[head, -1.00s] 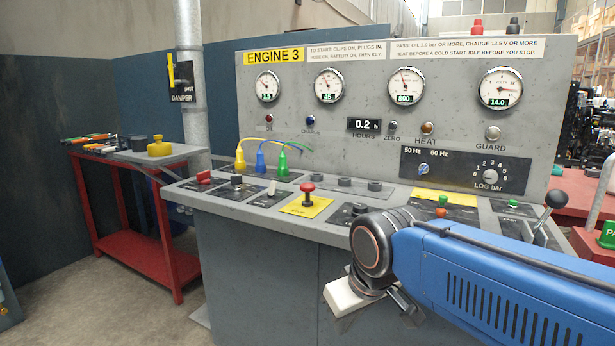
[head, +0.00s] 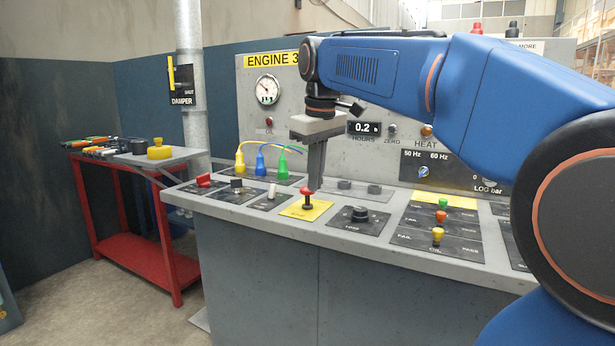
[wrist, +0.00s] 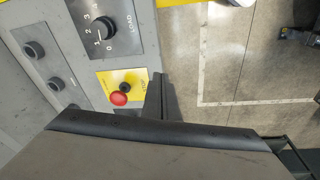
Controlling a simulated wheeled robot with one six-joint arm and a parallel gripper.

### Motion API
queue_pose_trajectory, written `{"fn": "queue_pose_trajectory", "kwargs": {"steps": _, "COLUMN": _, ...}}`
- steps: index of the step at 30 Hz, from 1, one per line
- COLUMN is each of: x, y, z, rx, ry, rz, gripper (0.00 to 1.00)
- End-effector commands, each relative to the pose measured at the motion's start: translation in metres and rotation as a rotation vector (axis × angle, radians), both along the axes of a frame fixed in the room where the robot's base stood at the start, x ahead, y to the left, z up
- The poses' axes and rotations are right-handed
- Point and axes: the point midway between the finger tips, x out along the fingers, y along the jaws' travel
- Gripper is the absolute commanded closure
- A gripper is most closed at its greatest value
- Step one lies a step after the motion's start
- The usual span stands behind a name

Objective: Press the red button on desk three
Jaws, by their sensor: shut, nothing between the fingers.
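The red button (head: 306,192) is a mushroom head on a dark stem, set in a yellow plate (head: 293,210) on the desk labelled ENGINE 3 (head: 262,225). It also shows in the wrist view (wrist: 119,98), just left of the finger tips. My gripper (head: 316,186) points down over the desk front, its fingers closed together and empty. In the head view its tips overlap the right edge of the button. In the wrist view the fingers (wrist: 158,97) stand beside the button, with a gap visible. Whether they touch it or how high they are, I cannot tell.
Right of the button is a black LOAD knob (head: 360,213). A white toggle (head: 272,191) is to its left. Yellow, blue and green plugs (head: 262,163) with cables stand behind. A red side table (head: 135,250) is at left. Open floor (wrist: 260,80) lies beyond the desk edge.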

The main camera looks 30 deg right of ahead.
Motion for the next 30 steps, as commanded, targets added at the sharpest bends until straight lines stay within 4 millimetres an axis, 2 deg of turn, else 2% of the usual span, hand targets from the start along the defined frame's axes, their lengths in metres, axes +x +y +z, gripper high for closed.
{"fn": "queue_pose_trajectory", "kwargs": {"steps": 1, "x": 0.012, "y": -0.003, "z": 0.009, "rx": -0.002, "ry": 0.009, "rz": 0.014, "gripper": 1.0}}
{"fn": "queue_pose_trajectory", "kwargs": {"steps": 9, "x": 0.061, "y": -0.018, "z": 0.049, "rx": -0.011, "ry": 0.068, "rz": 0.096, "gripper": 1.0}}
{"fn": "queue_pose_trajectory", "kwargs": {"steps": 18, "x": 0.11, "y": -0.036, "z": 0.082, "rx": -0.014, "ry": 0.129, "rz": 0.19, "gripper": 1.0}}
{"fn": "queue_pose_trajectory", "kwargs": {"steps": 24, "x": 0.133, "y": -0.046, "z": 0.094, "rx": -0.012, "ry": 0.162, "rz": 0.241, "gripper": 1.0}}
{"fn": "queue_pose_trajectory", "kwargs": {"steps": 30, "x": 0.143, "y": -0.051, "z": 0.099, "rx": -0.009, "ry": 0.178, "rz": 0.268, "gripper": 1.0}}
